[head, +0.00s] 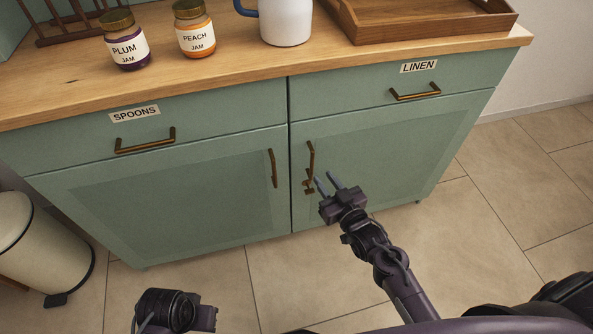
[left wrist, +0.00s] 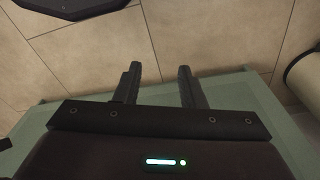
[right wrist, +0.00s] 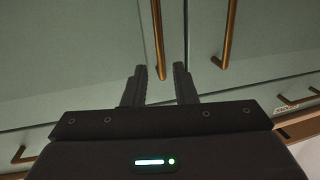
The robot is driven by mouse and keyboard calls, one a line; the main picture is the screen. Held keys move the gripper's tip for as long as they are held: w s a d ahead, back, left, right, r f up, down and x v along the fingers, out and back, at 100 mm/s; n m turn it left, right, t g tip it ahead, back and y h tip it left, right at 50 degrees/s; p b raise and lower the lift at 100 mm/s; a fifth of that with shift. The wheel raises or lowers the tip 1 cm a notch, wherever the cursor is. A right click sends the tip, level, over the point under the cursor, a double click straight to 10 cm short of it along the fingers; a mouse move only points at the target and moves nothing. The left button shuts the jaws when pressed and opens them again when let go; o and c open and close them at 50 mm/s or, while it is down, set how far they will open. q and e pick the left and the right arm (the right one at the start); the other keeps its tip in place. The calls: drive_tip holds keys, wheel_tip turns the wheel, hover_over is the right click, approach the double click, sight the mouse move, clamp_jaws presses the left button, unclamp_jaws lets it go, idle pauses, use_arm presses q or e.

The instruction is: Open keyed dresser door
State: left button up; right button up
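The green dresser has two doors, left (head: 180,205) and right (head: 390,150). Each has an upright brass handle near the middle seam: left (head: 273,168), right (head: 311,158). In the right wrist view, the right door's handle (right wrist: 158,40) ends near the gap between the fingers (right wrist: 161,70). My left gripper (left wrist: 159,72) is open and empty, low over the floor.
Jam jars (head: 125,42) (head: 194,30), a white mug (head: 286,20) and a wooden tray (head: 420,18) stand on the top. Above the doors are the SPOONS drawer (head: 70,140) and LINEN drawer (head: 340,95). A cream bin (head: 40,240) stands at left. The tiled floor ahead is clear.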

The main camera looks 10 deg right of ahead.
sight(313, 158)
drive_tip(key=shift+t, duration=0.3)
drive_tip(key=x, duration=0.2)
drive_tip(key=r+b+x, duration=0.1)
drive_tip(key=x, duration=0.5)
drive_tip(key=shift+r, duration=0.3)
drive_tip(key=shift+c, duration=0.2)
clamp_jaws()
